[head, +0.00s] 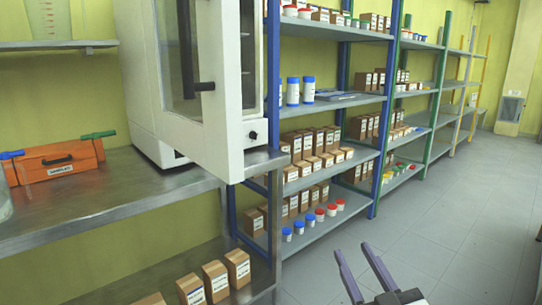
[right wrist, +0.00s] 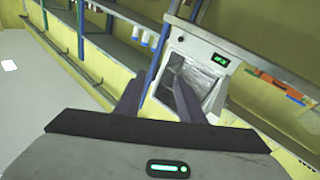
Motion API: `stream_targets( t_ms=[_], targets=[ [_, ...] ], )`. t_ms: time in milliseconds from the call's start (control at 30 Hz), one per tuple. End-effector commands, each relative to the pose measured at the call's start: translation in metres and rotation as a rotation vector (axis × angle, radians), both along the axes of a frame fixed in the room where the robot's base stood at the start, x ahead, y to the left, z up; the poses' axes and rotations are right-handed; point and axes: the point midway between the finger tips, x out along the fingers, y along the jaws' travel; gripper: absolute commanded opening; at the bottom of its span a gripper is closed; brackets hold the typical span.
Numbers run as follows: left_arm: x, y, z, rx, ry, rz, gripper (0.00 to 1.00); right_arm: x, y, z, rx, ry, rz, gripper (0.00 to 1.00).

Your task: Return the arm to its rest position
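My right gripper (head: 362,274) shows at the bottom right of the head view, over the grey floor. Its two dark fingers stand apart with nothing between them. In the right wrist view the same gripper (right wrist: 156,92) has its fingers spread, with the white cabinet and shelves beyond them. It touches nothing that I can see. My left gripper is not in either view.
A metal bench (head: 110,205) bears a white glass-fronted cabinet (head: 222,90) and an orange case (head: 60,160). Shelving racks (head: 330,110) with boxes and jars run along the wall. The floor (head: 450,220) at the right is clear.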

Motion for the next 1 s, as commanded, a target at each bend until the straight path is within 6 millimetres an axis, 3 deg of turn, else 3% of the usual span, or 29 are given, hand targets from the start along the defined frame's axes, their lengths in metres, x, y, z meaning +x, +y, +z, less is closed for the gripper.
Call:
stream_targets(
  t_ms=[33, 200, 300, 400, 500, 633, 733, 1000],
  targets=[
    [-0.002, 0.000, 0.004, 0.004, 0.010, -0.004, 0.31, -0.014, 0.000, -0.038, 0.006, 0.107, 0.004, 0.36],
    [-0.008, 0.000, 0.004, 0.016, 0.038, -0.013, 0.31, -0.076, 0.002, -0.153, 0.027, 0.421, 0.015, 0.36],
    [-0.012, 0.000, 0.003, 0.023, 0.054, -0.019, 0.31, -0.127, 0.004, -0.210, 0.040, 0.595, 0.021, 0.36],
    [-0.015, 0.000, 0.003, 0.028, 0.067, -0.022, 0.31, -0.178, 0.005, -0.253, 0.051, 0.748, 0.027, 0.36],
    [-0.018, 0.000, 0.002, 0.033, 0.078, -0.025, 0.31, -0.221, 0.007, -0.281, 0.060, 0.860, 0.031, 0.36],
    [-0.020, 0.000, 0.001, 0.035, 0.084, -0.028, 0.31, -0.254, 0.008, -0.301, 0.067, 0.946, 0.034, 0.36],
    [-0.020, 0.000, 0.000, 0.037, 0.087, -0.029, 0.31, -0.264, 0.008, -0.306, 0.070, 0.969, 0.035, 0.36],
    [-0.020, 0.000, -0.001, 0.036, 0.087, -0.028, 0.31, -0.264, 0.008, -0.307, 0.070, 0.971, 0.035, 0.36]
  ],
)
